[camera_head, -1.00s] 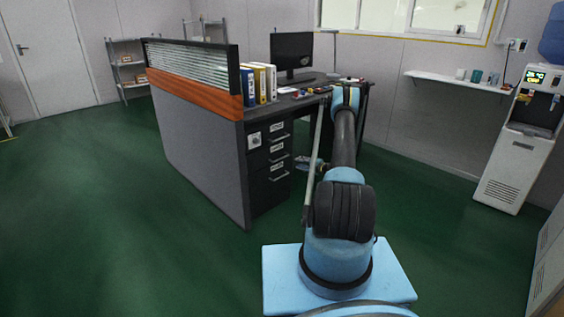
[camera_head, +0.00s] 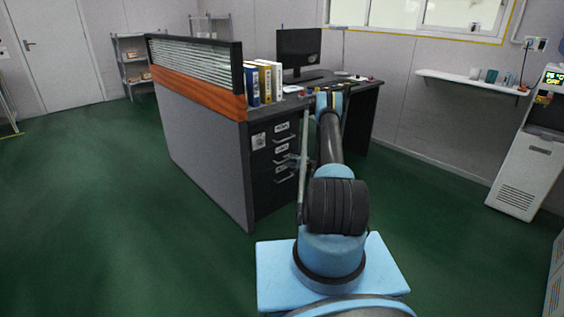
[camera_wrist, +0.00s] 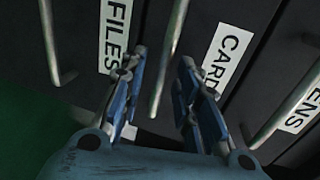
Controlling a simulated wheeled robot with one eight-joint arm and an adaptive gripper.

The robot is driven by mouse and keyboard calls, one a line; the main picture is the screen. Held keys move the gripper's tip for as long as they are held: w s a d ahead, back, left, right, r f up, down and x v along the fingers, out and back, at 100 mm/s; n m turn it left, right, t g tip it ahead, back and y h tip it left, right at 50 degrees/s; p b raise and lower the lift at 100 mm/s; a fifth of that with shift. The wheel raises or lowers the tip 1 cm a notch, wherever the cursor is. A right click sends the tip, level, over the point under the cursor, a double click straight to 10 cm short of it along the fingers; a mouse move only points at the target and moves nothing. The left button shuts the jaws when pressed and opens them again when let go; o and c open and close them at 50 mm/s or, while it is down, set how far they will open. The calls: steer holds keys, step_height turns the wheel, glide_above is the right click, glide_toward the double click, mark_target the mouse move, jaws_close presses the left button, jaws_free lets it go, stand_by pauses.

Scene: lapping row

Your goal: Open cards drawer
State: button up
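The cards drawer is the middle one in the desk's dark drawer stack; its white CARDS label (camera_wrist: 228,52) and bar handle (camera_wrist: 168,62) show in the wrist view. In the head view its front (camera_head: 281,149) looks closed, flush with its neighbours. My gripper (camera_wrist: 163,60) is open, with one finger on each side of the cards handle. I cannot tell whether either finger touches it. In the head view my gripper (camera_head: 299,161) is at the drawer fronts and partly covers the handles.
The FILES label (camera_wrist: 115,35) and its handle (camera_wrist: 50,45) lie left of the cards handle, and the PENS handle (camera_wrist: 285,106) lies right. The desk partition (camera_head: 205,130) stands left of the drawers. Green floor (camera_head: 110,200) is clear at left. A water dispenser (camera_head: 527,165) stands right.

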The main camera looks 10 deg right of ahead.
steer(key=shift+x, duration=1)
steer(key=shift+a, duration=0.15)
